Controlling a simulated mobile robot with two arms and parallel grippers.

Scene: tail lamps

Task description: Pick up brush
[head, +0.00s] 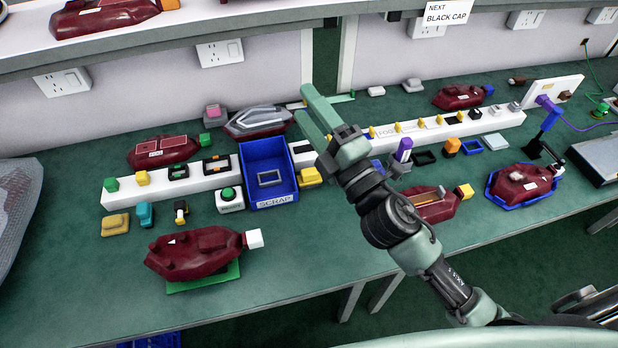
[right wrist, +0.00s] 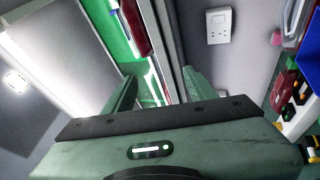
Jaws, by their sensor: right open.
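I cannot pick out the brush with certainty. A small dark brown item (head: 519,80) at the back right of the bench could be it, but it is too small to tell. My right gripper (head: 303,102) is open and empty, raised above the middle of the bench with its fingers pointing to the back left. In the right wrist view its two fingers (right wrist: 160,90) stand apart with nothing held between them. My left gripper is not in view.
The green bench (head: 330,265) carries several dark red lamps, one at front left (head: 200,250). A blue SCRAP bin (head: 247,156) stands mid-bench beside white racks (head: 450,132). A shelf (head: 200,35) overhangs the back. The front middle is clear.

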